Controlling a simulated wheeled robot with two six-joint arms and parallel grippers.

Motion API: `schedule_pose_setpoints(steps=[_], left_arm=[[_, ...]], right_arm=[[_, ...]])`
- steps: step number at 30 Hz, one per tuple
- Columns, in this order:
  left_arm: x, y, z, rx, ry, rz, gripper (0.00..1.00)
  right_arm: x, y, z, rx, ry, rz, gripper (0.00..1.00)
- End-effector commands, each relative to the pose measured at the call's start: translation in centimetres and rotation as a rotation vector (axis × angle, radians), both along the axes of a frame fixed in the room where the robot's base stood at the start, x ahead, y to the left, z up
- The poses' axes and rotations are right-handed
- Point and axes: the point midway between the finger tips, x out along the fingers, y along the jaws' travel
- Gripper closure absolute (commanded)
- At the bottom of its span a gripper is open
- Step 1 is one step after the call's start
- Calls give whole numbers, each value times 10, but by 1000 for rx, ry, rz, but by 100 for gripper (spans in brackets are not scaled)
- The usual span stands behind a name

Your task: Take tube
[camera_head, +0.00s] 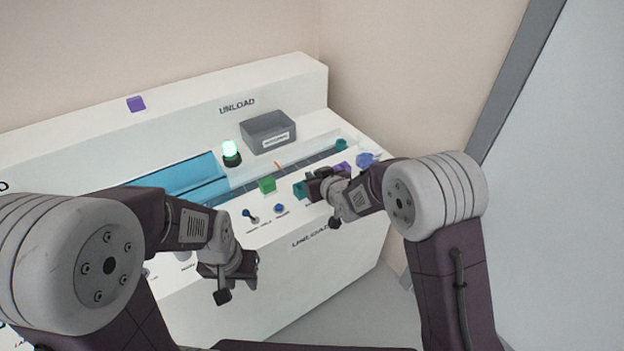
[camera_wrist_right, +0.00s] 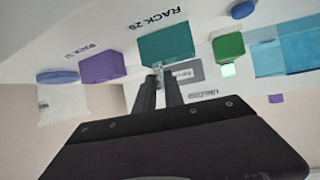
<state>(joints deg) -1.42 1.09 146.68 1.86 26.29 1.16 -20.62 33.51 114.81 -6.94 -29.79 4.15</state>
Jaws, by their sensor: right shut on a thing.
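My right gripper (camera_head: 318,187) is at the teal block (camera_head: 299,190) on the front of the machine's top. In the right wrist view its two fingers (camera_wrist_right: 160,88) are close together, shut on a small, thin, pale thing, likely the tube (camera_wrist_right: 158,68), in front of the teal block marked "RACK 20" (camera_wrist_right: 166,44). Most of the tube is hidden by the fingers, and it cannot be made out in the head view. My left gripper (camera_head: 228,282) hangs in front of the machine's front face, away from the blocks; its fingertips are not clear.
A green block (camera_head: 267,185), a purple block (camera_head: 342,168) and a blue knob (camera_head: 366,159) stand along the machine's top.

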Motion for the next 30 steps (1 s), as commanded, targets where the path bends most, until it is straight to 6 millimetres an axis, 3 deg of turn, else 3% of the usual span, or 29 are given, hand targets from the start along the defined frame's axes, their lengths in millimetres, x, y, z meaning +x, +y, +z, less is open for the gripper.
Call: schedule_pose_setpoints(steps=[16, 26, 30], left_arm=[[0, 0, 40, 0, 0, 0, 64], [0, 0, 41, 0, 0, 0, 64], [0, 0, 58, 0, 0, 0, 64]], right_arm=[[0, 0, 51, 0, -1, 0, 100], [0, 0, 52, 0, -1, 0, 100], [0, 0, 69, 0, -1, 0, 100]])
